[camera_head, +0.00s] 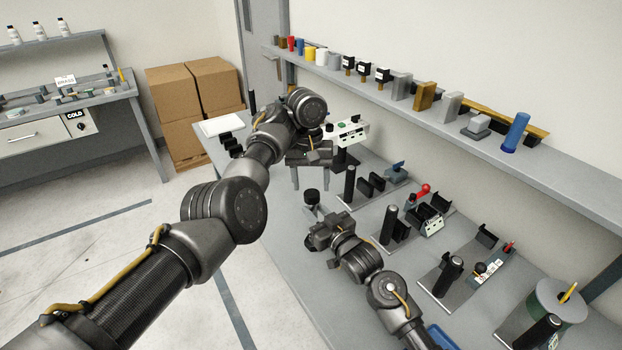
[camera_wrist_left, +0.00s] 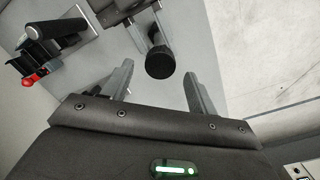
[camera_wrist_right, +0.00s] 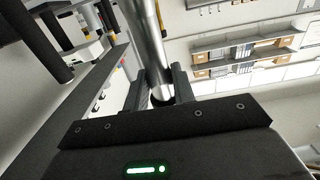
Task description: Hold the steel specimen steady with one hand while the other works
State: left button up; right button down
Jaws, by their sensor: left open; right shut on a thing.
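The steel specimen (camera_wrist_right: 147,38) is a shiny rod in the right wrist view. It runs from between the fingers of my right gripper (camera_wrist_right: 160,88) out past the top edge. In the head view my right gripper (camera_head: 316,222) is over the bench, and the specimen is mostly hidden. A black round-ended piece (camera_head: 312,196) shows just beyond that gripper; I cannot tell whether it belongs to the specimen. My left gripper (camera_head: 311,180) is open and empty, pointing down close to this black piece. In the left wrist view the black piece (camera_wrist_left: 160,62) lies between its spread fingertips (camera_wrist_left: 158,82).
The grey bench (camera_head: 262,225) carries several fixtures with black upright handles (camera_head: 390,224) and a white instrument box (camera_head: 348,133). A red-knobbed part (camera_head: 424,190) stands behind. A wall shelf (camera_head: 440,122) with small parts runs above. The bench's front-left area is clear.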

aim_at(312, 193)
pick_arm(q)
jog(key=shift+a+r, duration=0.1)
jog(key=shift+r, duration=0.55)
pick_arm(e)
jog(key=shift+f, duration=0.1)
pick_arm(q)
jog(key=shift+c, duration=0.2)
jog(key=shift+r, duration=0.15)
jog(key=shift+c, duration=0.3)
notch_tip(312, 193, up, 3)
jog(key=n, duration=0.3)
jog(key=shift+w+r, duration=0.1)
jog(key=shift+w, duration=0.05)
jog(key=f, duration=0.6)
jog(key=shift+s+f, duration=0.2)
jog(key=shift+f, duration=0.1)
jog(key=shift+s+d+f, duration=0.1)
jog(key=shift+d+f, duration=0.1)
jog(key=shift+f, duration=0.5)
